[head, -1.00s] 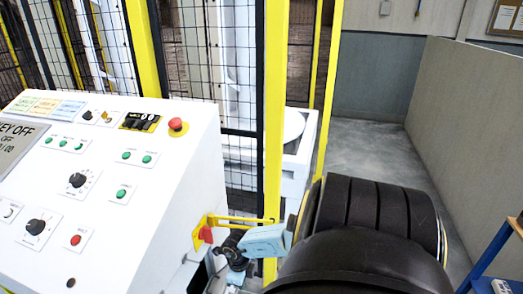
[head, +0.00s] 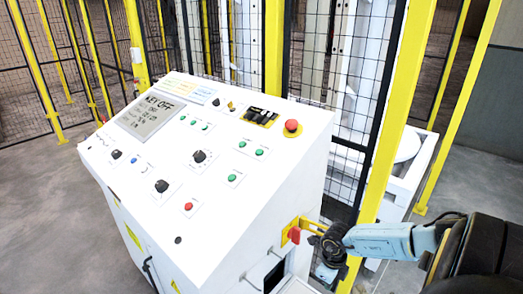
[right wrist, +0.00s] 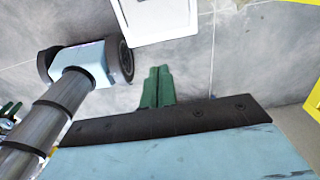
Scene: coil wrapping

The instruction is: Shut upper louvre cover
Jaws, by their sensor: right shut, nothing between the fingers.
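I cannot make out the upper louvre cover for certain. On the right side of the white control console (head: 225,225), low at the picture's bottom, is a dark opening (head: 273,277) with a white panel edge beside it. My right arm comes in from the right in the head view, its far end beside the yellow post; its fingers are hidden there. In the right wrist view my right gripper's green fingers (right wrist: 157,87) are together and empty, over grey floor, just below a white framed panel (right wrist: 160,18).
A yellow post (head: 383,160) and black mesh fence stand behind. The console top carries buttons, knobs and a display (head: 148,117). Floor at left is clear.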

